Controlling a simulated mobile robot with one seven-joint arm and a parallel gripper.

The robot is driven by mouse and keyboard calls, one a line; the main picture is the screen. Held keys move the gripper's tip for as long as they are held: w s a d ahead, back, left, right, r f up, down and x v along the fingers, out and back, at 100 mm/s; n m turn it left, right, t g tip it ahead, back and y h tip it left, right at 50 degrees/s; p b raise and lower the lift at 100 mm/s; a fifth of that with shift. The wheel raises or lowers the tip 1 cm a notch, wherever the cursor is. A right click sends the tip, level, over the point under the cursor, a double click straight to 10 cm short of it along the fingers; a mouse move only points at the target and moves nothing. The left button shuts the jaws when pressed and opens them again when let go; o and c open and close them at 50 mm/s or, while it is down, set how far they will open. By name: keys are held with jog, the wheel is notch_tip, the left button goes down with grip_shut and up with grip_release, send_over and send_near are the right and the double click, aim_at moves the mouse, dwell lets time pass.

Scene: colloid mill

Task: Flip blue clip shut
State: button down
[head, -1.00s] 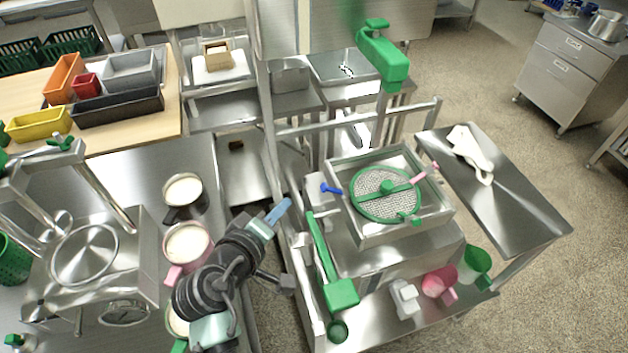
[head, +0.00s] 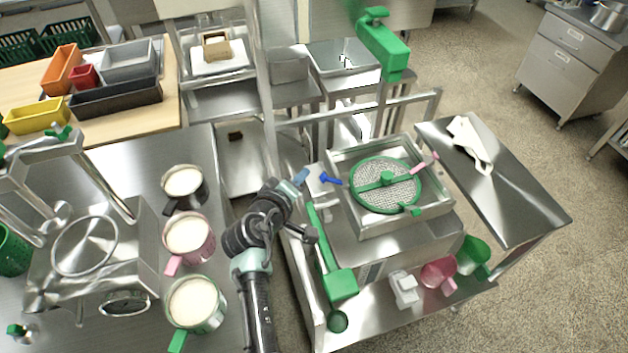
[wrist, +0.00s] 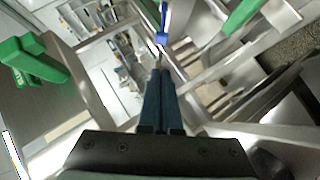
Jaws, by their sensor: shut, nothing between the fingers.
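The blue clip (head: 329,179) sits at the left edge of the square metal housing (head: 345,213) that holds a round green-rimmed mesh screen (head: 386,185). It sticks out to the left of the housing. A pink clip (head: 424,164) is on the housing's right side and a green clip (head: 410,210) at its front. My gripper (head: 302,176) is shut and empty, a little left of the blue clip. In the wrist view the closed fingers (wrist: 160,75) point up at the blue clip (wrist: 162,38), which appears just beyond their tips. I cannot tell whether they touch.
A long green lever (head: 325,250) stands in front of the housing's left side. A green-headed post (head: 385,45) rises behind it. Mugs of white contents, one of them pink-handled (head: 188,237), stand on the left counter. A metal side table (head: 510,200) is at right.

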aim_at(335, 181)
jog(key=shift+w+d+f, duration=0.2)
jog(key=shift+d+f, duration=0.35)
jog(key=shift+d, duration=0.2)
jog(key=shift+w+d+f, duration=0.15)
jog(key=shift+d+f, duration=0.4)
jog(key=shift+d, duration=0.15)
jog(key=d+f+b, duration=0.1)
jog(key=d, duration=0.1)
jog(key=w+d+f+b, duration=0.1)
jog(key=f, duration=0.1)
jog(key=shift+d+b, duration=0.35)
jog(key=shift+d, duration=0.05)
